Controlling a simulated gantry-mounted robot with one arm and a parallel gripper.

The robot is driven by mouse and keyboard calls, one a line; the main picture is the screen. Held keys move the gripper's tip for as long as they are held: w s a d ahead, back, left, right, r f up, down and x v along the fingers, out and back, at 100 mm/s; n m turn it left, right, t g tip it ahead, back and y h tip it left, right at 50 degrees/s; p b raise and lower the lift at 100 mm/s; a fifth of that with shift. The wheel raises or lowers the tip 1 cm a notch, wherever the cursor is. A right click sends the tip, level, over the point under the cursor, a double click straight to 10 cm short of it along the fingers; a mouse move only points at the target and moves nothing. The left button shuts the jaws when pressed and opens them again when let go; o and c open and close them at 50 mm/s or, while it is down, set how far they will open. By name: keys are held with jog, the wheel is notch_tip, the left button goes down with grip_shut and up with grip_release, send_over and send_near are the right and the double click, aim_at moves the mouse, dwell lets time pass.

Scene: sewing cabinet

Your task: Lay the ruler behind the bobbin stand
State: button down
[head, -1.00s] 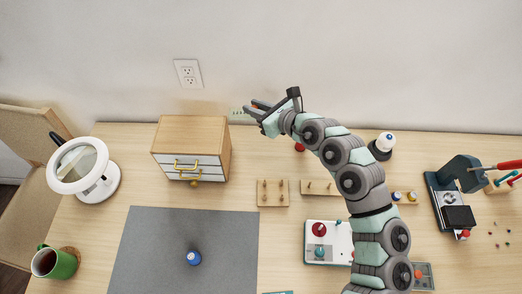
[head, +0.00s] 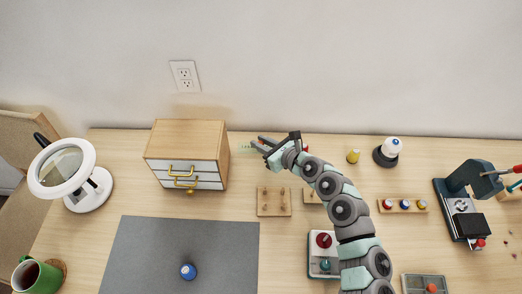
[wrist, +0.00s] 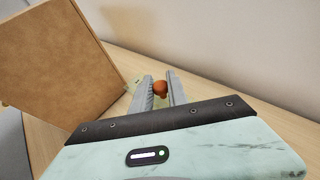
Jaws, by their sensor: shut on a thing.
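The pale green ruler (head: 246,148) shows only in part, just right of the small drawer cabinet and near the wall. My gripper (head: 260,144) is shut on it. Two wooden peg stands (head: 273,203) are in front of my gripper; another wooden stand (head: 403,206) holds coloured bobbins further right.
The drawer cabinet (head: 187,146) stands close to the left of the ruler, and the wall (head: 280,70) is behind. A yellow spool (head: 353,156) and a white-topped cone (head: 390,148) stand to the right. The grey mat (head: 180,250) holds a blue spool (head: 188,271).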

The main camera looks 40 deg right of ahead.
jog(key=shift+f+b, duration=0.45)
jog(key=shift+f, duration=1.3)
jog(key=shift+f, duration=0.15)
jog(key=c, duration=1.3)
grip_release()
jog(key=shift+r, duration=0.3)
jog(key=p+v, duration=0.2)
jog(key=v, duration=1)
jog(key=shift+f, duration=0.1)
jog(key=shift+p, duration=0.3)
